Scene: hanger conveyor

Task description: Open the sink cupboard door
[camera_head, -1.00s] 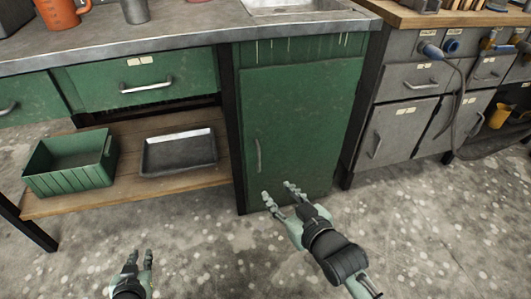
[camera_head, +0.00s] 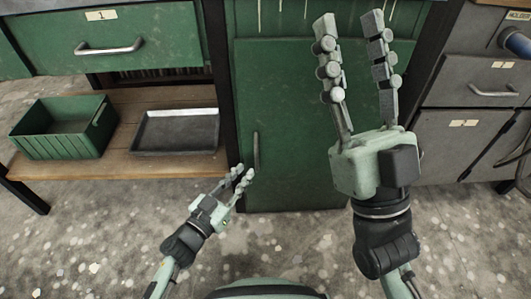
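The green sink cupboard door (camera_head: 290,130) is shut, with its slim vertical handle (camera_head: 256,151) near its left edge. My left gripper (camera_head: 243,174) is low in front of the door's lower left, close below the handle in the picture; its fingers are apart and nothing is seen between them. I cannot tell whether it touches the door. My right gripper (camera_head: 350,65) is raised in front of the door's right part, fingers pointing up, spread and empty. It hides part of the door's right side.
A wooden shelf (camera_head: 120,165) on the left bears a green crate (camera_head: 62,145) and a dark tray (camera_head: 176,147). A green drawer (camera_head: 110,55) is above. Grey cabinets (camera_head: 455,140) stand on the right. The speckled floor in front is clear.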

